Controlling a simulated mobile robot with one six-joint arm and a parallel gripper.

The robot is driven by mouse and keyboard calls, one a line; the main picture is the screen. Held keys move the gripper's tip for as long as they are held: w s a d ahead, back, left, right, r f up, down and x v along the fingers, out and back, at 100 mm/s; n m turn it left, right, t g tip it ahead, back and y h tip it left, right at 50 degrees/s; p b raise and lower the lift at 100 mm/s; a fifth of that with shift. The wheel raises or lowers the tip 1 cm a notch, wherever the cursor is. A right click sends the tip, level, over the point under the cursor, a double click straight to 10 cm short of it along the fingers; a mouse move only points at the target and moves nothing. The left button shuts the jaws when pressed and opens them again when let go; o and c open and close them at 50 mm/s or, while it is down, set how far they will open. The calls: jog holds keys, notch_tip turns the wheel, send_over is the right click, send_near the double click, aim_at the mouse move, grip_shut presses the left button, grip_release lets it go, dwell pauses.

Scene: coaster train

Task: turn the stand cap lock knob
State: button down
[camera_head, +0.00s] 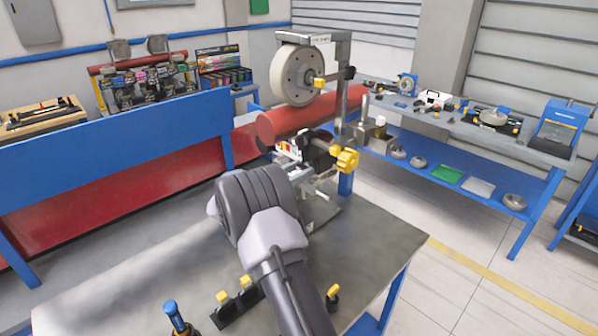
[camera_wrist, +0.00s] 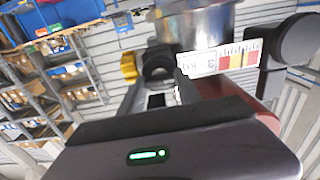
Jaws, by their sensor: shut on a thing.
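My gripper (camera_head: 305,178) reaches up to the lower part of the stand, and my own arm hides part of it in the head view. In the wrist view my gripper (camera_wrist: 157,95) is shut on a dark round part (camera_wrist: 158,62); I cannot tell whether that is the stand cap lock knob. A yellow lobed knob (camera_head: 345,159) shows just right of the gripper; a yellow knob (camera_wrist: 128,67) shows left of the dark part in the wrist view. A smaller yellow knob (camera_head: 319,82) sits beside the pale wheel (camera_head: 291,76). The wheel hangs from the grey stand (camera_head: 342,85).
A grey-topped table (camera_head: 375,250) lies under my arm, with yellow-topped black pieces (camera_head: 237,302) and a blue-black tool (camera_head: 175,318) near its front. A red cylinder (camera_head: 296,118) lies behind the gripper. A long blue bench (camera_head: 470,175) stands at the right; the floor between is clear.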

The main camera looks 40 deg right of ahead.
jog(key=shift+f, duration=0.15)
jog(key=n+b, duration=0.7)
jog(key=n, duration=0.1)
jog(key=shift+n, duration=0.3)
jog(key=n, duration=0.4)
jog(key=shift+b, duration=0.4)
jog(key=n+p, duration=0.1)
jog(key=n, duration=0.4)
jog(key=shift+n, duration=0.3)
jog(key=c, duration=0.8)
grip_release()
jog(key=shift+w, duration=0.1)
jog(key=shift+c, duration=0.2)
